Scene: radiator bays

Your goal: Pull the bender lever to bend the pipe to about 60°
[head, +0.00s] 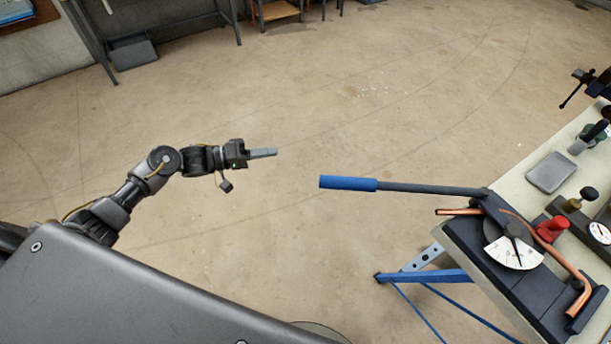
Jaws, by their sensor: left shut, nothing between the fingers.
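The bender lever (430,188) is a dark bar with a blue grip (348,183). It reaches left from the bender (500,265) on the bench, past the bench edge. The copper pipe (548,245) runs through the bender, with a short end (458,211) sticking out at the left and a bent end at the lower right. A white dial with a dark pointer (515,252) sits on the bender; its marks are too small to read. My left gripper (264,153) is shut and empty, left of and apart from the blue grip. My right gripper is not in view.
The bench (515,180) holds a grey tray (551,172), a red part (552,229) and gauges at right. A blue bench leg (425,276) stands below the bender. Open floor lies around my left arm. A dark rack stands at the far wall.

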